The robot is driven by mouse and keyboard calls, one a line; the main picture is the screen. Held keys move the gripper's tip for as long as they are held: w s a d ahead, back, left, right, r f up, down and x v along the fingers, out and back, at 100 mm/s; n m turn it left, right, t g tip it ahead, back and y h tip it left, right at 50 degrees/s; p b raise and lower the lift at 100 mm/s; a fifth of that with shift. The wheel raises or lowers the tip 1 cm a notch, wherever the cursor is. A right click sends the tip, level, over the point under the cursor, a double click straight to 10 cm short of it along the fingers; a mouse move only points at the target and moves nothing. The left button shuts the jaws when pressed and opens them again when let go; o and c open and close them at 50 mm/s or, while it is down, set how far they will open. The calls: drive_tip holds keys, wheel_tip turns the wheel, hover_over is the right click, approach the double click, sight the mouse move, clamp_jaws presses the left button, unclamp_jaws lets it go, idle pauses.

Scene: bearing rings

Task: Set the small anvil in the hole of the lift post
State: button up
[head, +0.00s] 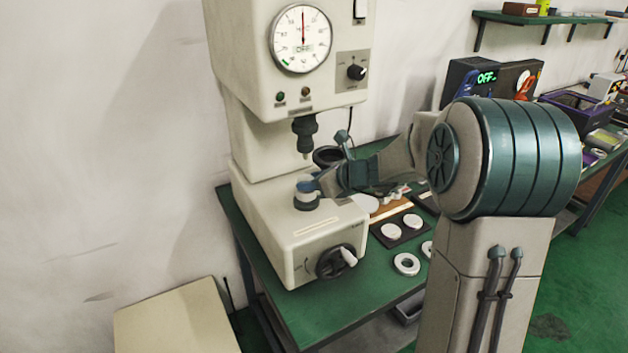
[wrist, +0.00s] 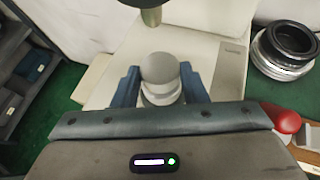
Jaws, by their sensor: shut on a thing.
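The small anvil (wrist: 158,68) is a grey round piece with a flat top, held between the two blue fingers of my gripper (wrist: 160,86). In the head view my gripper (head: 313,186) reaches in from the right over the press base, with the anvil at its tips. The lift post (head: 306,203) is a short dark cylinder standing on the base, directly below the anvil. The fingers and anvil cover the post's hole, and I cannot tell how far the anvil is in it.
The press ram (head: 305,135) hangs above the post, and its dark end (wrist: 151,16) shows ahead of the fingers. A crank knob (head: 337,262) is on the base's front. White rings (head: 407,264) lie on the green bench to the right. A black ring stack (wrist: 288,45) stands right of the gripper.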

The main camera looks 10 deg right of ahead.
drive_tip(key=shift+f, duration=0.2)
drive_tip(key=o, duration=1.3)
drive_tip(key=shift+c, duration=0.2)
drive_tip(key=v, duration=1.4)
drive_tip(key=s+a+f+n+g+h, duration=0.1)
drive_tip(key=s+a+f+n+g, duration=0.15)
drive_tip(key=s+n, duration=0.3)
drive_tip(key=s+a+f+n+g+h, duration=0.1)
drive_tip(key=s+a+n+g, duration=0.15)
drive_tip(key=s+n, duration=0.3)
drive_tip(key=s+d+f+n+h, duration=0.1)
drive_tip(key=s+f+n+h, duration=0.1)
drive_tip(key=s+n, duration=0.4)
drive_tip(key=s+d+f+n+h, duration=0.1)
drive_tip(key=s+n+h, duration=0.3)
drive_tip(key=n, duration=0.5)
drive_tip(key=shift+s+d+f+g, duration=0.4)
drive_tip(key=shift+s+f, duration=0.35)
drive_tip(key=shift+s, duration=0.45)
